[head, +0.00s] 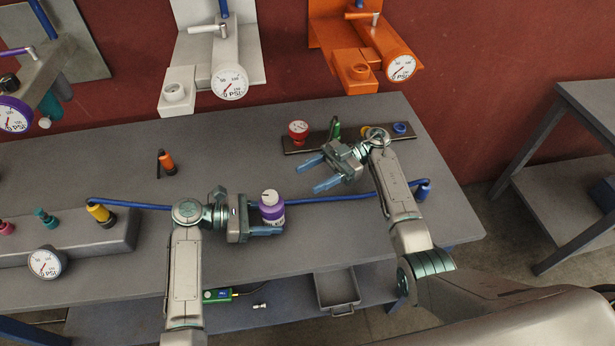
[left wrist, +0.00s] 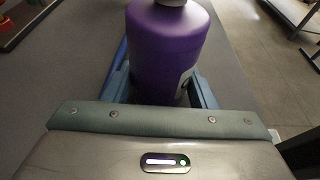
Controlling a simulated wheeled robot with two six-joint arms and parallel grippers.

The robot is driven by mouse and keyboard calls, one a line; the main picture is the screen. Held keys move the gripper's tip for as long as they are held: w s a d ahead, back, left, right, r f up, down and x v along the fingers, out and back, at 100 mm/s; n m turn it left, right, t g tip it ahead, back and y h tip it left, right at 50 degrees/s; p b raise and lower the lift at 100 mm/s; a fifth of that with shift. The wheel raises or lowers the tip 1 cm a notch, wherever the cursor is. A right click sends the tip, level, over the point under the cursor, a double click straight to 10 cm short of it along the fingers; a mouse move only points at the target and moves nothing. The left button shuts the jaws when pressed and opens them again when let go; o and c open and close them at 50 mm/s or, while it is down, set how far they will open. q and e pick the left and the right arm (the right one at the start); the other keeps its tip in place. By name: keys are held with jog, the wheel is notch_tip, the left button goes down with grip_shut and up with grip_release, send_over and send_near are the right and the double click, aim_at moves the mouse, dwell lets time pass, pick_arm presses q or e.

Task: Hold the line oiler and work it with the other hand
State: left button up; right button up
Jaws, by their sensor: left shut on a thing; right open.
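The line oiler (head: 272,212) is a purple bottle with a whitish cap and a pale label, standing upright over the table. The blue hose (head: 325,199) shows on both sides of it. My left gripper (head: 266,225) is shut on the oiler, coming from its left. In the left wrist view the purple body (left wrist: 165,55) sits between the two blue fingers; its top is cut off by the frame edge. My right gripper (head: 318,174) is open and empty, above and to the right of the oiler, with its fingers pointing left. It is apart from the oiler.
A dark strip (head: 297,148) with a red knob (head: 298,130) and other parts lies behind my right gripper. A grey block (head: 75,243) with coloured fittings and a gauge (head: 45,262) is at left. An orange-black part (head: 166,162) lies on the table. Gauge units hang on the wall.

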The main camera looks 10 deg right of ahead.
jog(key=n+t, duration=0.1)
jog(key=n, duration=0.3)
jog(key=n+t+y, duration=0.1)
jog(key=n+t, duration=0.6)
jog(key=n, duration=2)
send_near(278, 195)
jog(key=a, duration=1.2)
jog(key=shift+w+f, duration=0.2)
jog(key=shift+w, duration=0.15)
jog(key=shift+c, duration=0.2)
jog(key=c, duration=1)
